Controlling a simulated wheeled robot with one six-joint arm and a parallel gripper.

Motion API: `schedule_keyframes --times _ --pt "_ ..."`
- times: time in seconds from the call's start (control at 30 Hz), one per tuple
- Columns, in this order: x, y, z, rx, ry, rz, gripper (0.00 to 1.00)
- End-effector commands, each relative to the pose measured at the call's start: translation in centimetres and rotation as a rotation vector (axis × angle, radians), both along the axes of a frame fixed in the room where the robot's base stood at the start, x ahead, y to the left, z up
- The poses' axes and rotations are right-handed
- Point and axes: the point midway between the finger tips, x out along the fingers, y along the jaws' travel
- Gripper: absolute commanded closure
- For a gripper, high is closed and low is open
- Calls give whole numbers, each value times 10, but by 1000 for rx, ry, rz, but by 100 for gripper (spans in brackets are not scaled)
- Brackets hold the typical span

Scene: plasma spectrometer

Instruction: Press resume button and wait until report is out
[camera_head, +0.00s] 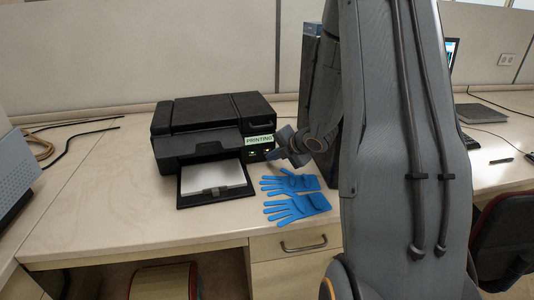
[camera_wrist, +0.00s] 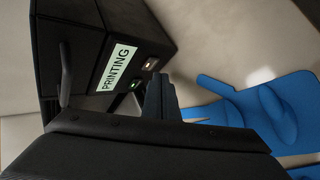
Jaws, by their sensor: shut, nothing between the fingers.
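A black printer (camera_head: 212,135) stands on the desk, with white paper (camera_head: 212,177) lying in its front output tray. Its label reads PRINTING, and the label (camera_wrist: 118,68) also shows large in the wrist view. Under the label are two small buttons, one pale (camera_wrist: 150,63) and one lit green (camera_wrist: 135,85). My gripper (camera_head: 274,154) is at the printer's front right corner, close to the buttons. In the wrist view its fingers (camera_wrist: 160,92) are together and empty, just beside the green button; I cannot tell whether they touch the panel.
Two blue gloves (camera_head: 296,207) lie on the desk right of the tray, below my gripper. A dark upright box (camera_head: 308,75) stands behind my arm.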

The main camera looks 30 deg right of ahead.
Motion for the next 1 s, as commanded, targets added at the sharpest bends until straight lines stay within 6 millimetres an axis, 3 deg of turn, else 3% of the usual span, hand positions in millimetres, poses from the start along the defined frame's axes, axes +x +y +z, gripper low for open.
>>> schedule_keyframes --times 0.6,1.0 --pt "-44 8 0 0 1 -1 100" --pt "-49 10 0 0 1 1 100"
